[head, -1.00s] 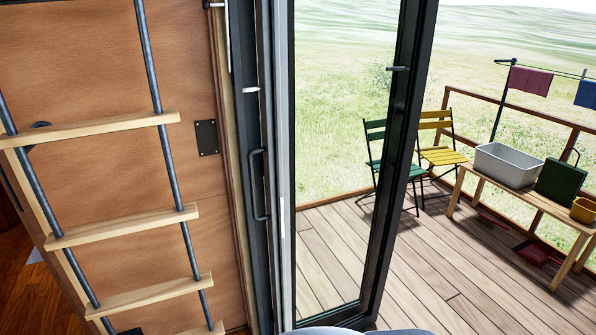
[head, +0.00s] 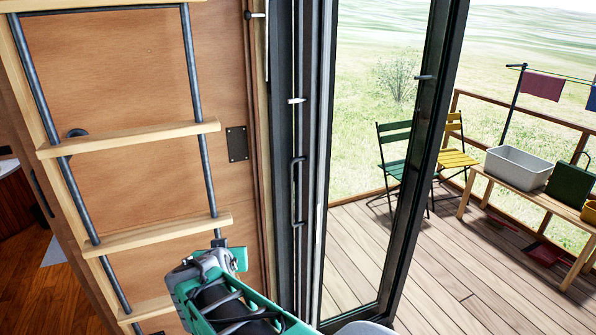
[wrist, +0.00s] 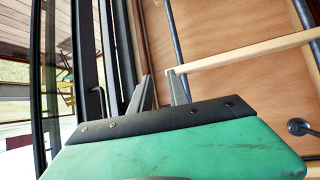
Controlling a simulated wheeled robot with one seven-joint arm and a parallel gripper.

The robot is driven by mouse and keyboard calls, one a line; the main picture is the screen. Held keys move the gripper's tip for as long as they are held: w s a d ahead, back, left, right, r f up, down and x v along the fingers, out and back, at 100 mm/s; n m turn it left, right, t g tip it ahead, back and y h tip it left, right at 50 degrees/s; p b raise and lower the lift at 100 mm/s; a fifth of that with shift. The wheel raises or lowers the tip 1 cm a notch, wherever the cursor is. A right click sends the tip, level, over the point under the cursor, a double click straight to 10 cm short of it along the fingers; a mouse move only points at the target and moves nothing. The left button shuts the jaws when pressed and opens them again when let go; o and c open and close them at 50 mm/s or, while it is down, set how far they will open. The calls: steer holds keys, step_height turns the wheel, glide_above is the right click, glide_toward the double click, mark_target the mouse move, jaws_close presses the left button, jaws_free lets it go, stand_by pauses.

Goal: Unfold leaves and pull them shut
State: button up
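The dark-framed glass door leaves stand folded at the middle of the head view. One glass leaf (head: 372,170) juts out towards the deck, and the others are stacked edge-on to its left. A dark bar handle (head: 298,192) is on the stack; a handle also shows in the wrist view (wrist: 98,102). My gripper (head: 219,243) is low in the head view, left of the handle and in front of the wooden panel. In the wrist view its two grey fingers (wrist: 159,76) are apart with nothing between them. The handle is left of the fingers, apart from them.
A wooden-runged ladder (head: 135,137) stands close on the left, by my arm. Outside are a green chair (head: 394,135), a yellow chair (head: 457,160) and a bench (head: 540,198) with a grey tub (head: 518,167). The deck floor (head: 440,270) beyond the leaf is mostly clear.

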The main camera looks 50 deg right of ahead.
steer(key=s+d+r+m+h, duration=0.2)
steer(key=d+r+h, duration=0.25)
steer(key=d, duration=0.45)
steer(key=m+h+p, duration=0.2)
steer(key=h, duration=0.2)
glide_toward(290, 179)
steer(key=d, duration=0.3)
steer(key=p+x, duration=0.1)
steer(key=x, duration=0.2)
steer(key=w+p+x, duration=0.1)
steer(key=x, duration=0.3)
steer(key=shift+a, duration=0.15)
steer(key=shift+w+d, duration=0.25)
steer(key=shift+d, duration=0.1)
jaws_close()
